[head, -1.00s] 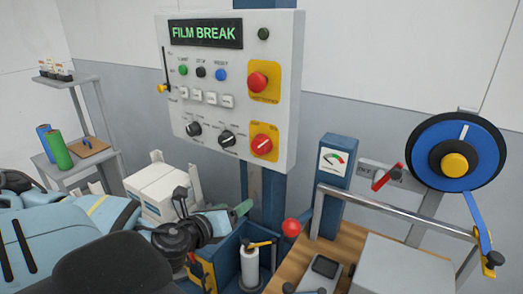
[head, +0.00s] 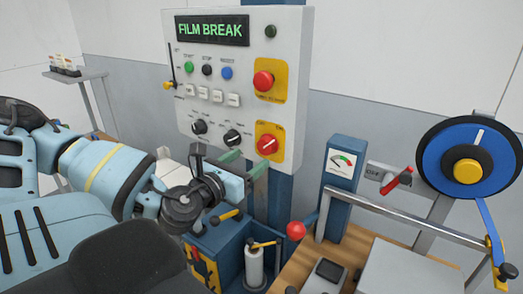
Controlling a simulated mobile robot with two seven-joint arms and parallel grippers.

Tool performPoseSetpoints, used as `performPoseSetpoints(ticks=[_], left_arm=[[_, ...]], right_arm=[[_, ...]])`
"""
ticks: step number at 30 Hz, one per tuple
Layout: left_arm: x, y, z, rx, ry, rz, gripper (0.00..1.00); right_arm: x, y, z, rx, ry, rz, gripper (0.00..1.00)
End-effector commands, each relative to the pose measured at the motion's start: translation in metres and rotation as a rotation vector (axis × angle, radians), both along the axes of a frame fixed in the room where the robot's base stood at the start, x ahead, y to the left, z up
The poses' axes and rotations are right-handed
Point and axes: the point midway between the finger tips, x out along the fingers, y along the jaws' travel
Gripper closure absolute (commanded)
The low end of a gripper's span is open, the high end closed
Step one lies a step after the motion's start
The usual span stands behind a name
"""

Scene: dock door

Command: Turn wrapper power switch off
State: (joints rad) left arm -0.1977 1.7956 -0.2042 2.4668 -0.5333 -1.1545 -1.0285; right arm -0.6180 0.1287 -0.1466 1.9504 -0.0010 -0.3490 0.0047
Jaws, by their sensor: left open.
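The wrapper control panel (head: 285,25) stands upright on a blue post, with a lit green "FILM BREAK" display (head: 211,30). Low on its right side is a red rotary switch (head: 268,146) on a yellow plate, its white mark slanting up to the right. It looks like the power switch, but its lettering is too small to read surely. My left gripper (head: 244,165) is open and empty, just below and left of this switch, with greenish fingers. It appears apart from the knob. My right gripper is not in view.
A red emergency button (head: 263,81) sits above the switch, and two black knobs (head: 232,137) are to its left. A gauge box (head: 342,165), a red ball-ended lever (head: 296,230) and a blue film reel (head: 440,160) stand to the right.

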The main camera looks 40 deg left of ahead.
Motion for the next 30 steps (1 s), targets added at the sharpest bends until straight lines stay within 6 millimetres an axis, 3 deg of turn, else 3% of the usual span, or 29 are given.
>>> performPoseSetpoints(ticks=[5, 16, 28, 30], left_arm=[[0.011, 0.001, -0.002, -0.002, 0.004, 0.001, 0.35], [0.057, 0.006, -0.003, 0.0, 0.005, 0.0, 0.35], [0.063, 0.007, 0.0, -0.003, 0.0, 0.0, 0.35], [0.063, 0.007, 0.0, -0.003, 0.0, 0.0, 0.42]], right_arm=[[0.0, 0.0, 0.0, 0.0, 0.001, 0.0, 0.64], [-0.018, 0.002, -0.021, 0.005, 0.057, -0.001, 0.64], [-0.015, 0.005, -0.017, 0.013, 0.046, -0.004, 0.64], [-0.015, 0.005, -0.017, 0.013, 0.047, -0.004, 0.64]])
